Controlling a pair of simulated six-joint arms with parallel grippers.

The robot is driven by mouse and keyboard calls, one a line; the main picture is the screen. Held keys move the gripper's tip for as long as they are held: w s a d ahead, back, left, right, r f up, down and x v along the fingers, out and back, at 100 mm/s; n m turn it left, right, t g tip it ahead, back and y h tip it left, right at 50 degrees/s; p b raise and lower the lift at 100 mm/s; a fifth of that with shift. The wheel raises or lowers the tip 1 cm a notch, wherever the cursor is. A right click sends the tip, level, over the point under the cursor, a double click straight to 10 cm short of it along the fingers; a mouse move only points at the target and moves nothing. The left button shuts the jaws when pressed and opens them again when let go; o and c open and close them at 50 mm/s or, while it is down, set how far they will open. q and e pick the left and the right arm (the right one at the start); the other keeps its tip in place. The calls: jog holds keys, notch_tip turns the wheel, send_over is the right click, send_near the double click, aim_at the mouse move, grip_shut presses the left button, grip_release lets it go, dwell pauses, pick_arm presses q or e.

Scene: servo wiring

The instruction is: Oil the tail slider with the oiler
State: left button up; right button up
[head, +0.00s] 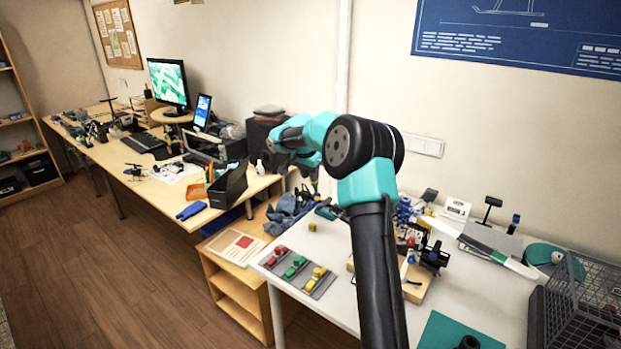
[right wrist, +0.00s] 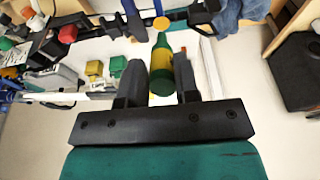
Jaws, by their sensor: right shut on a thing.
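My right arm rises from the bottom centre of the head view and bends over the gap between the white table and the wooden desk. In the right wrist view my right gripper (right wrist: 160,75) is shut on the oiler (right wrist: 160,52), a green and yellow bottle with a narrow top. In the head view my right gripper is largely hidden behind its arm. A black mechanism (head: 432,256) stands on a wooden board (head: 414,288) on the white table. I cannot tell whether the tail slider is on it. My left gripper is not in view.
A grey tray with red, green and yellow pieces (head: 297,270) lies at the white table's front left. A wire basket (head: 580,300) stands at the right.

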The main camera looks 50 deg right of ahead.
jog(key=v, duration=0.5)
jog(key=shift+r, duration=0.35)
dwell(0.5)
jog(key=shift+s, duration=0.1)
dwell(0.5)
